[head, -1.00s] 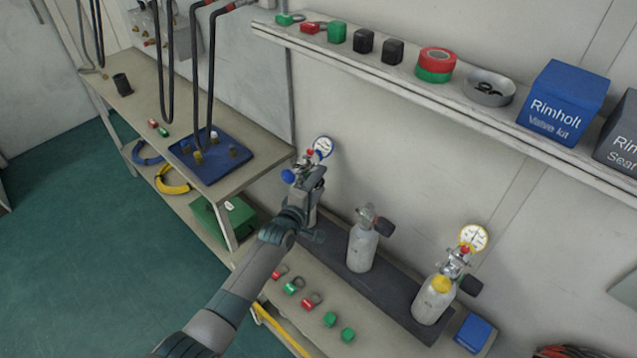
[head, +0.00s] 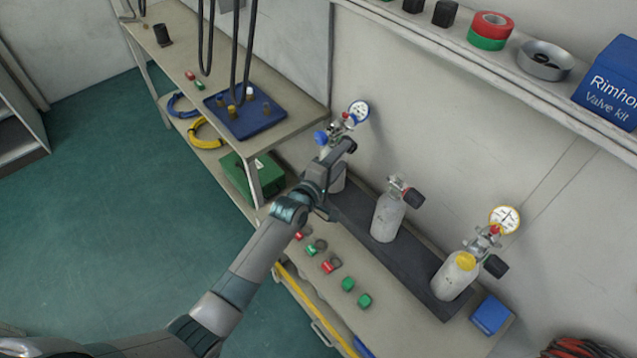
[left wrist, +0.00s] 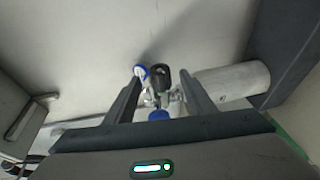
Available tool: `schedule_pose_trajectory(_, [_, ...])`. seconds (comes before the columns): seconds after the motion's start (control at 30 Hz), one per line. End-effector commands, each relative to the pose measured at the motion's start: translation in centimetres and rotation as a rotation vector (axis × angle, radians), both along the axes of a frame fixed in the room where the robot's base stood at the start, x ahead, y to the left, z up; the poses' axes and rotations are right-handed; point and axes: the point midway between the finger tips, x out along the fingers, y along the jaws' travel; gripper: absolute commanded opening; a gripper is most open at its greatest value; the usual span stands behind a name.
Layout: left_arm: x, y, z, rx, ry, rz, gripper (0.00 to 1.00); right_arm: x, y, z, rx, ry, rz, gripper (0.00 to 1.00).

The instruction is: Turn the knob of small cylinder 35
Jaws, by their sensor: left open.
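Three small white cylinders stand in a row on a dark strip; I cannot read a number on any. The left cylinder (head: 338,180) has a blue knob (head: 321,137) and a blue-rimmed gauge (head: 359,111), and my left arm partly hides it. The middle cylinder (head: 387,218) has a black knob; the right cylinder (head: 453,280) has a yellow collar and a gauge. My left gripper (head: 338,168) is open at the left cylinder's valve. In the left wrist view the blue knob (left wrist: 158,115) and a black knob (left wrist: 160,76) show between its fingers; contact is unclear. My right gripper is out of view.
Several red and green caps (head: 328,266) lie on the bench in front of the cylinders. A blue box (head: 490,315) sits at right. A shelf (head: 520,90) runs above, and a side bench with a blue tray (head: 245,112) stands at left.

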Motion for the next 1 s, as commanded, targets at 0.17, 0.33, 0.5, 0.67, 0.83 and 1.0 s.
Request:
schedule_pose_trajectory(0.17, [-2.5, 1.3, 0.2, -0.001, 0.000, 0.000, 0.50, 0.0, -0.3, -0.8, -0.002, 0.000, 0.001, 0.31])
schedule_pose_trajectory(0.33, [-4.8, 2.5, 0.5, 0.000, 0.000, 0.000, 0.50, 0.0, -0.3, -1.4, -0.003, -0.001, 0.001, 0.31])
schedule_pose_trajectory(0.5, [-7.2, 3.7, 0.9, 0.000, 0.001, 0.001, 0.50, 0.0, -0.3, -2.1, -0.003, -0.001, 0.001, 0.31])
schedule_pose_trajectory(0.67, [-8.9, 4.6, 1.2, 0.000, 0.002, 0.000, 0.50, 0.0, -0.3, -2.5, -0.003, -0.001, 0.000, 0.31])
schedule_pose_trajectory(0.83, [-9.7, 5.1, 1.5, 0.001, 0.001, 0.001, 0.50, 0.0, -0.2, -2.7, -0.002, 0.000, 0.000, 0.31])
schedule_pose_trajectory(1.0, [-10.0, 5.2, 1.5, 0.001, 0.002, 0.000, 0.50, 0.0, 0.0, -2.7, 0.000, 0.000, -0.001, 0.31])
